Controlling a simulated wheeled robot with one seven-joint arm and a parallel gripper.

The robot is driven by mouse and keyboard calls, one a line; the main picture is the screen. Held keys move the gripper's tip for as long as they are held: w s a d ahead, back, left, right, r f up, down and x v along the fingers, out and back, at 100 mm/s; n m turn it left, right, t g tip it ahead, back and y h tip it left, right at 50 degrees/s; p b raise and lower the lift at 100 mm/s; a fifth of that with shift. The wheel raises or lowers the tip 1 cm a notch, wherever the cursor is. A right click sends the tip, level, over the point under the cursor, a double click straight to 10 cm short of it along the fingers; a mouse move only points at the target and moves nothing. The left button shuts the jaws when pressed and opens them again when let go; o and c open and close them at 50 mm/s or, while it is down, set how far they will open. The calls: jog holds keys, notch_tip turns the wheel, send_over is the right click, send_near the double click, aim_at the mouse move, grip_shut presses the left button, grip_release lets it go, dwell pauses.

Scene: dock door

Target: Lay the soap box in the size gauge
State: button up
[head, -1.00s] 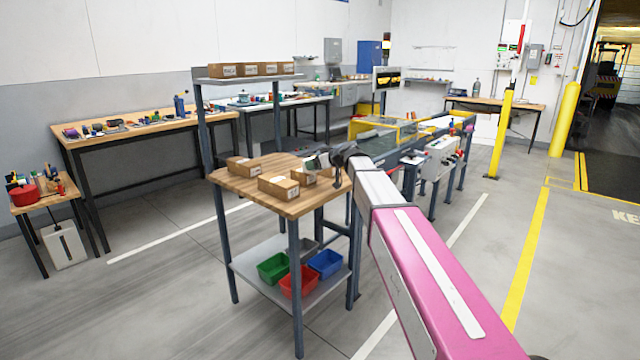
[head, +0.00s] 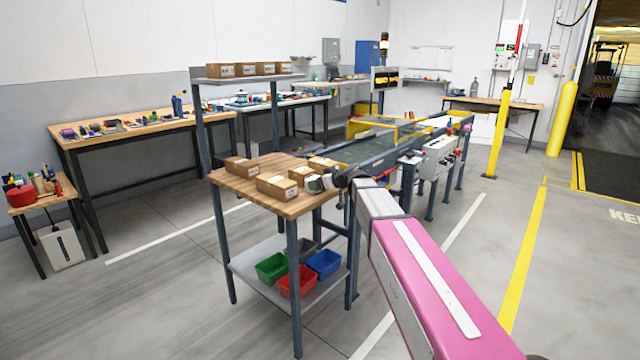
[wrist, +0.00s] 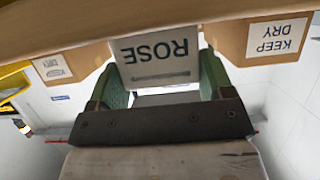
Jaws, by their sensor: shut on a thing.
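My gripper (head: 316,184) is low at the right edge of the wooden table top, beside the cartons. In the wrist view my gripper (wrist: 160,92), with green fingers, is shut on a pale grey box lettered ROSE (wrist: 158,57), the soap box. The lettering is upside down in that picture. The box lies between the fingers, close to the wooden surface (wrist: 90,18). In the head view the box is too small to make out clearly. I cannot pick out the size gauge in either view.
Brown cartons stand on the table (head: 237,184), including one at the back left (head: 242,168) and one in front (head: 277,188). KEEP DRY cartons (wrist: 275,40) (wrist: 55,67) flank the gripper. A raised shelf (head: 240,79) holds more cartons. Colored bins (head: 297,282) sit below.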

jog(key=shift+f, duration=0.1)
jog(key=o, duration=1)
jog(key=shift+o, duration=0.2)
jog(key=v, duration=1.2)
jog(key=s+d+f+m+g+h, duration=0.2)
jog(key=s+d+f, duration=0.3)
jog(key=s+f, duration=0.3)
jog(key=s+d+f+m+g+h, duration=0.3)
jog(key=s+d+f+m+h, duration=0.2)
jog(key=s+f, duration=0.4)
jog(key=s+d+f+m+g+h, duration=0.3)
jog(key=s+d+f, duration=0.2)
jog(key=f, duration=0.9)
jog(key=s, duration=0.3)
jog(key=shift+s+d+f+h, duration=0.2)
jog(key=shift+s+d+h, duration=0.05)
jog(key=shift+d+h, duration=0.15)
